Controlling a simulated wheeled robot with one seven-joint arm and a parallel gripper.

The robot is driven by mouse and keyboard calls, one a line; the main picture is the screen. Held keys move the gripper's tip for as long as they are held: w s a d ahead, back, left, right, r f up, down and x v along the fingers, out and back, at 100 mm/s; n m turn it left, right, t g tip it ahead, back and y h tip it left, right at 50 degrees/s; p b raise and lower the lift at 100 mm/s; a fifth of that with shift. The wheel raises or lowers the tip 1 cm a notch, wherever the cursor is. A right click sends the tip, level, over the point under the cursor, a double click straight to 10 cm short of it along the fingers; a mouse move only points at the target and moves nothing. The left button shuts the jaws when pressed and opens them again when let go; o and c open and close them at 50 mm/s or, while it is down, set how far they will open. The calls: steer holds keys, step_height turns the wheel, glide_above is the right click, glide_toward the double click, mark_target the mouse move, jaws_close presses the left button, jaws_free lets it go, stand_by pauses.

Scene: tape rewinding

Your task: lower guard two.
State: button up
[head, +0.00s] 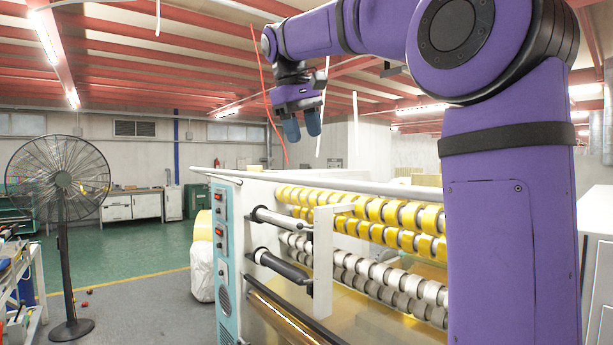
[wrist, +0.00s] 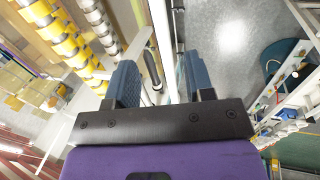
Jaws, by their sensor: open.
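The tape rewinding machine (head: 227,240) stands in front of me, with a long white rail (head: 330,186) along its top. No label marks guard two, so I cannot tell which bar or frame it is; the rail and the white upright frame (head: 323,262) are the guard-like parts. My gripper (head: 302,126) is open and empty, pointing down above the machine. In the wrist view, the two blue fingers of my gripper (wrist: 162,82) are spread, and a long white bar (wrist: 163,40) runs between them in the picture, apparently below them. I see no contact.
Yellow tape rolls (head: 375,210) fill the machine's upper shafts, with pale rolls (head: 365,275) below. A black fan (head: 62,185) stands at the left. Green and grey floor is open between fan and machine.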

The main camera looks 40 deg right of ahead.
steer(key=x, duration=1)
steer(key=shift+s+f, duration=0.1)
steer(key=shift+f, duration=0.05)
jaws_close()
